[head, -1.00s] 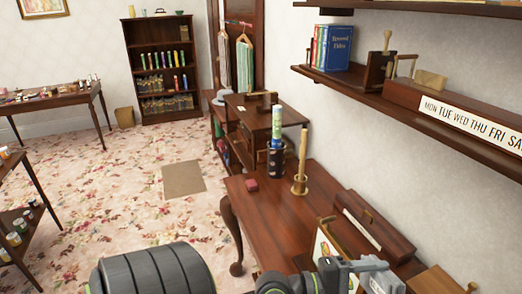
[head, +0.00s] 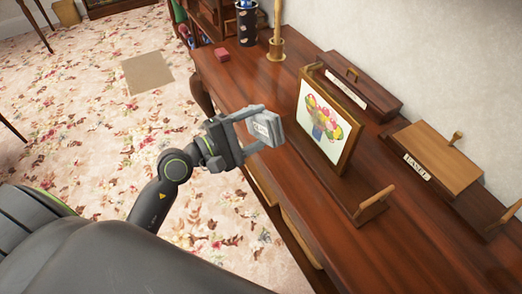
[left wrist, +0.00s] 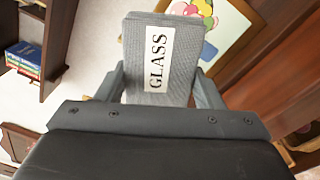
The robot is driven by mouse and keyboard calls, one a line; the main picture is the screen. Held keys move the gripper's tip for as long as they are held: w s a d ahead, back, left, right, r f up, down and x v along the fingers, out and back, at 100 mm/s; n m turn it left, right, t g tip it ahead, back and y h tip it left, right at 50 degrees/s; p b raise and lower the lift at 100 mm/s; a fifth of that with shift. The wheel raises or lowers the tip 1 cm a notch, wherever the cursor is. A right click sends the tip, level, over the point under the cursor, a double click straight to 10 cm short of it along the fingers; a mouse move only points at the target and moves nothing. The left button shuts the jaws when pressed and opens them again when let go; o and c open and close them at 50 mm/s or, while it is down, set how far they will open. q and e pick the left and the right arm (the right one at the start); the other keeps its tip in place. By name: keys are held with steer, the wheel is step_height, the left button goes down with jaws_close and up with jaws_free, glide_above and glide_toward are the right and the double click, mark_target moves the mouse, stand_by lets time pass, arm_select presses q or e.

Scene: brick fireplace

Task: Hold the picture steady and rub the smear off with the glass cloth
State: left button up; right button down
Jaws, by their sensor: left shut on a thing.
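The framed picture (head: 328,118) of a colourful bouquet stands upright, leaning slightly back, on a wooden stand (head: 335,188) on the desk. I cannot make out a smear on it. My left gripper (head: 262,124) is shut on the grey glass cloth (head: 267,132), a folded pad with a white label. It is in front of the picture's left side, apparently with a gap. In the left wrist view the cloth (left wrist: 182,88) reads "GLASS" and covers part of the picture (left wrist: 232,42) behind it. My right gripper is not in view.
The desk's near right is mostly bare.

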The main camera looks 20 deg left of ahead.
arm_select(q)
steer(key=w+d+f+b, duration=0.3)
steer(key=w+f+b, duration=0.1)
steer(key=w+f, duration=0.1)
steer(key=shift+w+d+f+m+g+h, duration=0.3)
steer(key=shift+w+d+f+m, duration=0.1)
steer(key=shift+w, duration=0.3)
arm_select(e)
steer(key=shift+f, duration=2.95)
arm_select(q)
steer(key=s+a+r+p, duration=0.1)
steer(key=s+p, duration=0.1)
steer(key=s, duration=0.1)
steer(key=s+a+r+n+t+y+p, duration=0.1)
steer(key=s+a+r+p, duration=0.1)
steer(key=s, duration=0.2)
steer(key=s+a+r+y+p, duration=0.1)
steer(key=s+r+p, duration=0.1)
steer(key=s, duration=0.1)
steer(key=shift+s+a+r+n+t, duration=0.2)
steer(key=shift+a+n+t, duration=0.1)
steer(key=shift+a+n, duration=0.1)
steer(key=shift+s+r, duration=0.1)
steer(key=shift+s, duration=0.2)
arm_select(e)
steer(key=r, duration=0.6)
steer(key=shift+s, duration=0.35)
